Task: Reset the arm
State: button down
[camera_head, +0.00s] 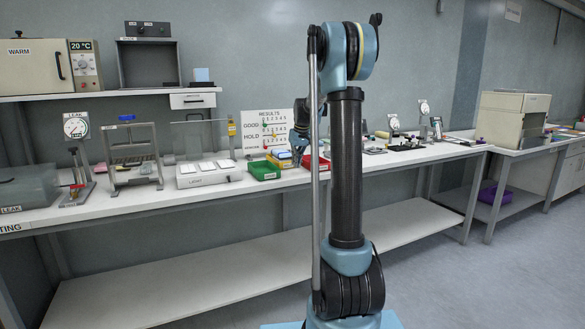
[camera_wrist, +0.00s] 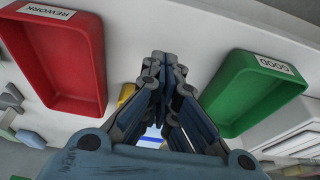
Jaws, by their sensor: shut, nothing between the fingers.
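My arm (camera_head: 347,170) stands upright in the middle of the head view and hides part of the bench behind it. My gripper (camera_wrist: 168,58) shows in the wrist view with its fingers together and nothing between them. It is between a red tray marked REWORK (camera_wrist: 95,50) on the left and a green tray marked GOOD (camera_wrist: 222,98) on the right. Both trays look empty in the part that shows.
The bench (camera_head: 120,207) holds a green tray (camera_head: 262,175), a leak tester with white pads (camera_head: 208,178), a metal stand (camera_head: 131,145) and a results board (camera_head: 266,127). A beige machine (camera_head: 512,118) stands at right. The floor (camera_head: 515,270) at right is clear.

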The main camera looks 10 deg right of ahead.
jog(key=a+v, duration=0.1)
jog(key=v, duration=0.6)
jog(key=s, duration=1.5)
jog(key=s+f+m, duration=0.1)
jog(key=s+f, duration=0.6)
jog(key=s, duration=0.4)
jog(key=s+d+f+m, duration=0.1)
jog(key=s+f, duration=0.6)
jog(key=s, duration=0.4)
jog(key=s+d+f+m+g+h, duration=0.1)
jog(key=s+f, duration=0.6)
jog(key=s, duration=0.5)
